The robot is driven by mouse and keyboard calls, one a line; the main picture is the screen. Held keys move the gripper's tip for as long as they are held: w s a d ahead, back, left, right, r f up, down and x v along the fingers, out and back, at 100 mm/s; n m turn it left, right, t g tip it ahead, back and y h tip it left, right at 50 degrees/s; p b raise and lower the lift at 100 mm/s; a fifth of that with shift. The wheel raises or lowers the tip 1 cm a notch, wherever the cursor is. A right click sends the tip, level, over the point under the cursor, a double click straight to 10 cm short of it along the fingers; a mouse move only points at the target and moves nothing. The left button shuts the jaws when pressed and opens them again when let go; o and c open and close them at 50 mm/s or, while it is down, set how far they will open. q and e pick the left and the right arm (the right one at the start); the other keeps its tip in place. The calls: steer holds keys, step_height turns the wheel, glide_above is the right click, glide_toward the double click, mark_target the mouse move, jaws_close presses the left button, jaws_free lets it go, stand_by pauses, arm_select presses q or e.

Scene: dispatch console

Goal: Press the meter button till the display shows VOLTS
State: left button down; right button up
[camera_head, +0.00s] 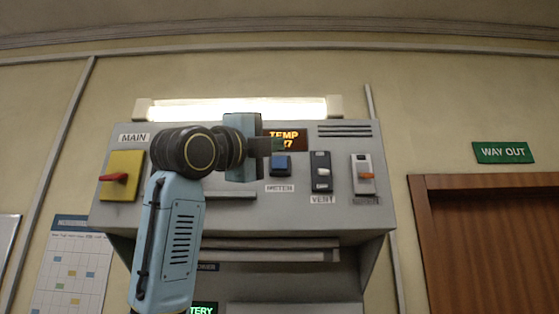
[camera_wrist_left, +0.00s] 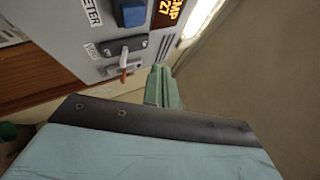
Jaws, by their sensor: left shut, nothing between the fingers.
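The blue meter button (camera_head: 281,169) sits on the grey console above the METER label (camera_head: 280,188). It also shows at the top of the left wrist view (camera_wrist_left: 131,13). The display (camera_head: 290,136) above it glows orange and reads TEMP with a number under it, partly covered by my gripper in the head view; the wrist view shows 27 on the display (camera_wrist_left: 167,17). My left gripper (camera_head: 277,148) is shut and empty, and in the head view its tips overlap the area just above the button. Contact with the button cannot be seen. My right gripper is not in view.
Right of the button are the VENT switch (camera_head: 321,172) and a switch with an orange lever (camera_head: 363,175). A yellow MAIN switch with a red handle (camera_head: 121,176) is at the left. A lit lamp (camera_head: 240,109) tops the console. A brown door (camera_head: 490,240) stands at right.

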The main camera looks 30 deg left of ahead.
mark_target(274, 158)
arm_select(q)
steer(key=shift+w+a, duration=0.5)
steer(key=shift+w, duration=0.3)
steer(key=shift+w+a, duration=0.5)
steer(key=shift+w, duration=0.35)
steer(key=shift+w+a, duration=0.5)
steer(key=shift+w, duration=0.3)
steer(key=shift+w+a, duration=0.1)
steer(key=shift+w+a, duration=0.15)
steer(key=shift+w, duration=0.1)
steer(key=shift+w+a, duration=0.2)
steer(key=shift+w, duration=0.1)
stand_by(0.9)
stand_by(0.3)
steer(key=shift+s+d+f, duration=0.1)
steer(key=shift+s+d, duration=0.2)
steer(key=shift+s, duration=0.2)
steer(key=shift+s+d, duration=0.1)
steer(key=shift+s, duration=0.05)
